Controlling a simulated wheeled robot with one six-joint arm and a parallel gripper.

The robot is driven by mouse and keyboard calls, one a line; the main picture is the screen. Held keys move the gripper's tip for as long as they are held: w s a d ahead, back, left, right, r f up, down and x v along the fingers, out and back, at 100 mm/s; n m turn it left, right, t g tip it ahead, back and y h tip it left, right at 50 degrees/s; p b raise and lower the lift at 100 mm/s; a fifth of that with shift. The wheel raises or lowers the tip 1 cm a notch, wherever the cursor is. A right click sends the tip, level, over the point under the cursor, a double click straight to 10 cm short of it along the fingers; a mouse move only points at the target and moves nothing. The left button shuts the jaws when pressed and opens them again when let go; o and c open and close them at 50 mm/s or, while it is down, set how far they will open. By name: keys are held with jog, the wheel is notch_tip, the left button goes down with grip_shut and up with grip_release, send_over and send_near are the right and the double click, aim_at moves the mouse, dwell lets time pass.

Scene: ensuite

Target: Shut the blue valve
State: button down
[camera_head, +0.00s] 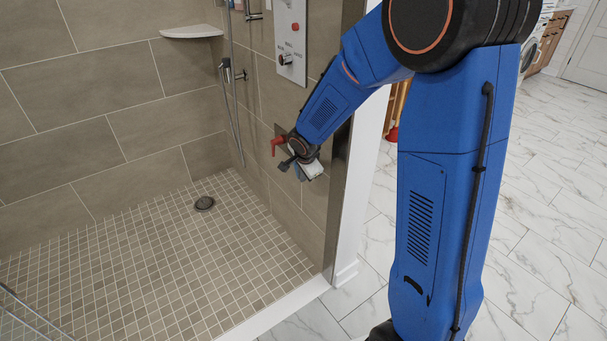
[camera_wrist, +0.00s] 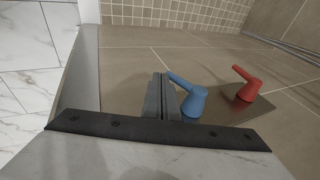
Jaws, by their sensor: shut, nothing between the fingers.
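The blue valve (camera_wrist: 194,102) has a round body and a lever handle. In the wrist view the lever slants up and left, its tip close against the right side of my gripper's fingers. I cannot tell whether they touch. My gripper (camera_wrist: 162,98) is shut and empty, with its fingers together beside the lever. In the head view my gripper (camera_head: 308,168) is at the shower wall, and my arm hides most or all of the blue valve.
A red valve (camera_wrist: 246,86) sits right of the blue one on the same metal plate (camera_wrist: 228,108); it also shows in the head view (camera_head: 279,144). A control panel (camera_head: 291,40) and shower hose (camera_head: 236,115) are above. The shower floor (camera_head: 150,265) is clear around a drain (camera_head: 204,203).

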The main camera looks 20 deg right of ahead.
jog(key=shift+w+a+f, duration=0.15)
jog(key=shift+w+f, duration=0.2)
jog(key=shift+f, duration=0.25)
jog(key=shift+w+a+f, duration=0.1)
jog(key=shift+w+f, duration=0.2)
jog(key=shift+f, duration=0.3)
dwell(1.0)
